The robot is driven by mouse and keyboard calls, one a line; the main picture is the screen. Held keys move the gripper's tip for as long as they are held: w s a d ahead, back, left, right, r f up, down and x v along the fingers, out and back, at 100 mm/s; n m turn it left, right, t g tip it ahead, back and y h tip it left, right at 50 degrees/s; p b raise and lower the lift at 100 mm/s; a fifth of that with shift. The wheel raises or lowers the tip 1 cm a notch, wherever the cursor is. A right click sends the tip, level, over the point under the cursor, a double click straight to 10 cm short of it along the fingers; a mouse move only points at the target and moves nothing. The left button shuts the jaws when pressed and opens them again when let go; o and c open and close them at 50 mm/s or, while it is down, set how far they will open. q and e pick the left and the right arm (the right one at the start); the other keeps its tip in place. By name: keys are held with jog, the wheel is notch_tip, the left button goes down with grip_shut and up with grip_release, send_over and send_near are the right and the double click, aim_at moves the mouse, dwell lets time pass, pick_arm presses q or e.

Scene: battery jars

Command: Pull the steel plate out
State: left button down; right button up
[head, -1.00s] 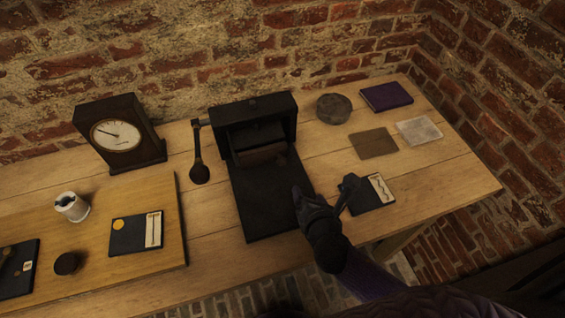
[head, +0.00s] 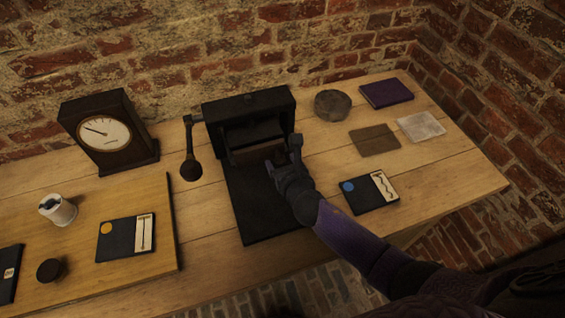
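A black press-like box (head: 248,105) stands at the back middle of the table, with a flat black bed (head: 252,215) reaching forward from it. A brownish plate edge (head: 245,156) shows in the box's mouth, partly hidden; I cannot tell whether it is the steel plate. My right gripper (head: 282,154) is open, its two fingers apart, above the bed just in front of the mouth. I cannot tell whether it touches the plate. My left gripper is out of view.
A lever with a dark knob (head: 190,171) hangs at the box's left. A clock-like gauge (head: 107,132) stands further left. To the right are a round dark block (head: 332,105), brown square (head: 374,140), pale square (head: 420,126), purple book (head: 386,93) and dark card (head: 362,196).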

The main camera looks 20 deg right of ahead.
grip_shut()
dwell(1.3)
